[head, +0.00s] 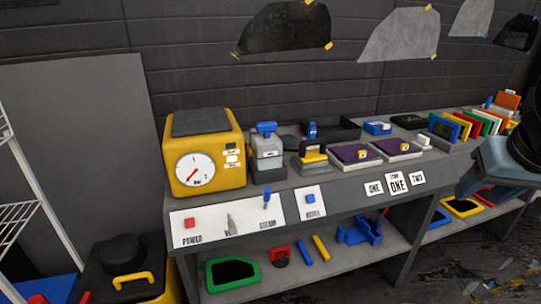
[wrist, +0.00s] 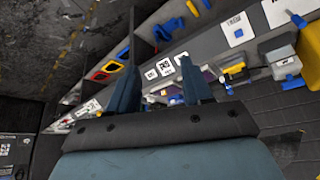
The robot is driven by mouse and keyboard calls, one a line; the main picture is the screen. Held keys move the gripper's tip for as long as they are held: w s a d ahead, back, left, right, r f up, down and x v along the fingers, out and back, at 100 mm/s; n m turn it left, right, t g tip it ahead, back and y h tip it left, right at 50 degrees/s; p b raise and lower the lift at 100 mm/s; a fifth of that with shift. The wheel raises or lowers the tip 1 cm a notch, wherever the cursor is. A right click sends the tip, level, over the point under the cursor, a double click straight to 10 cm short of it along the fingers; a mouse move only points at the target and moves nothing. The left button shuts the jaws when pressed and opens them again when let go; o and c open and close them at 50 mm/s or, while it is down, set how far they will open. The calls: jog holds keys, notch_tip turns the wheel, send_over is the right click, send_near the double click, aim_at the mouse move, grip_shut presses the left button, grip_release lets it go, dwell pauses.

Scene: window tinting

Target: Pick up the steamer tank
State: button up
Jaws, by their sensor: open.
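The steamer tank appears to be the grey, boxy container with a blue handle on top (head: 267,155). It stands upright on the bench, just right of the yellow machine with a round gauge (head: 208,150). It also shows at the upper right of the wrist view (wrist: 284,62), beside the yellow machine. My gripper (wrist: 158,52) is open in the wrist view, its two fingers spread with nothing held between them. It is well apart from the tank. In the head view, part of my arm shows at the right edge; the fingers are not clear there.
Right of the tank stand a yellow-handled tool (head: 312,155), purple-topped pads (head: 355,155) and a row of coloured cards (head: 470,122). A sloped panel (head: 225,220) with switches fronts the bench. The lower shelf (head: 300,275) holds trays and blue parts. A white rack stands at left.

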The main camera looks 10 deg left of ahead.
jog(key=o, duration=0.7)
jog(key=w+a, duration=0.2)
jog(key=w, duration=0.1)
jog(key=w+a+n+t+y, duration=0.1)
jog(key=w+a, duration=0.1)
jog(key=w, duration=0.2)
jog(key=w+a+t, duration=0.1)
jog(key=w+a, duration=0.1)
jog(key=w, duration=0.2)
jog(key=shift+w+f+n+y, duration=0.25)
jog(key=shift+f+n+y, duration=0.05)
jog(key=shift+f+n, duration=0.1)
jog(key=shift+o, duration=1)
jog(key=w+a+f+n+t+y, duration=0.1)
jog(key=w+a+f+t+y, duration=0.1)
jog(key=w+a, duration=0.7)
jog(key=shift+w+a+n+t, duration=0.25)
jog(key=shift+a+n+t, duration=0.15)
jog(key=shift+a+t, duration=0.25)
jog(key=n+t+y, duration=0.3)
jog(key=t+y, duration=0.2)
jog(key=y, duration=0.1)
send_near(267, 134)
jog(key=shift+g, duration=0.25)
jog(key=x, duration=0.5)
jog(key=shift+w+a+r, duration=0.15)
jog(key=shift+a+r, duration=0.05)
jog(key=shift+a, duration=0.05)
jog(key=shift+d+x, duration=0.2)
jog(key=shift+x, duration=2.5)
